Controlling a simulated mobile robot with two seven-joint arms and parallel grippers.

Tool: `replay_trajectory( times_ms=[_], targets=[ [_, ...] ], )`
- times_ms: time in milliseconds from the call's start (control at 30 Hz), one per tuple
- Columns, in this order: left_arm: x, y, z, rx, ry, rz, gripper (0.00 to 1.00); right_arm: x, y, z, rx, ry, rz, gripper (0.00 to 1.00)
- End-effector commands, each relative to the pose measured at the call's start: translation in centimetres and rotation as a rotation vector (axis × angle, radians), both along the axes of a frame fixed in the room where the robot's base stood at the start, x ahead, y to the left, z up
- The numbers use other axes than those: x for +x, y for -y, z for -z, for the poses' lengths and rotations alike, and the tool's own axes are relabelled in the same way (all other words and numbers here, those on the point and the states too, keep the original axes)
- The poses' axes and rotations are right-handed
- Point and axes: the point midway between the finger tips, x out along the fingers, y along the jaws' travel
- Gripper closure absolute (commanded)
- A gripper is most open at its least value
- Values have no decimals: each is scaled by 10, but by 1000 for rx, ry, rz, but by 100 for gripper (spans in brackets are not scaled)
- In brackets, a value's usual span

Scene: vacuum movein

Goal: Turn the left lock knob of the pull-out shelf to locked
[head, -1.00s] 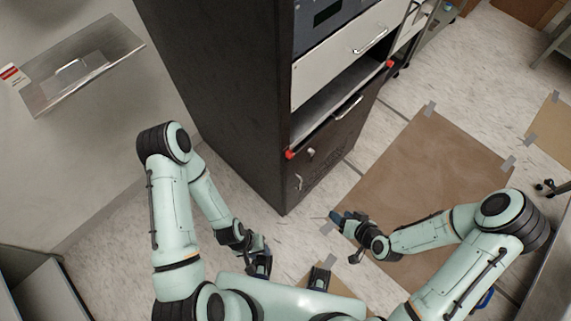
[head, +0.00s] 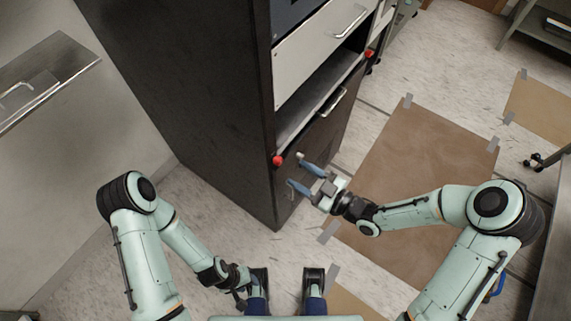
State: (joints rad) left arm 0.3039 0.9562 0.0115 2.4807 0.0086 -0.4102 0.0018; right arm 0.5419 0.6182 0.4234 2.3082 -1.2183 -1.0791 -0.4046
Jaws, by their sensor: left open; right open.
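The pull-out shelf (head: 300,119) is a grey surface in the dark cabinet, with a handle (head: 333,101) on its dark front. Its left lock knob (head: 278,160) is a small red knob at the near left end. Its right lock knob (head: 370,54) is a red knob at the far end. Which way either is turned is too small to tell. My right gripper (head: 297,172) is open and empty, its blue fingers pointing at the cabinet, just right of and below the left knob, seemingly apart from it. My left gripper (head: 241,297) is low near my body, empty and partly hidden.
The dark cabinet (head: 185,90) stands ahead, with a white drawer (head: 318,50) above the shelf. A metal wall shelf (head: 45,75) is at the left. Brown sheets (head: 425,165) lie taped on the floor at the right. The floor between my arms and the cabinet is clear.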

Motion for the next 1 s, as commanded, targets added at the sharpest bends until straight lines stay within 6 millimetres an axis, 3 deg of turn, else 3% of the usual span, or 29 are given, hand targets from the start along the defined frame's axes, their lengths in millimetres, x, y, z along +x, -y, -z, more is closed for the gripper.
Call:
replay_trajectory(
  times_ms=[100,300,700,767,867,1000],
  targets=[
    [0,0,0,0,1,0,57,14,-20,0,2,1,-3,47],
    [0,0,0,0,1,0,57,29,-40,0,2,-1,-1,47],
    [0,0,0,0,0,0,57,33,-46,0,0,-1,1,47],
    [0,0,0,0,0,0,57,33,-46,0,0,-1,1,64],
    [0,0,0,0,0,0,57,33,-46,0,0,-1,1,96],
    [0,0,0,0,0,0,57,33,-46,0,1,-2,1,100]
  ],
)
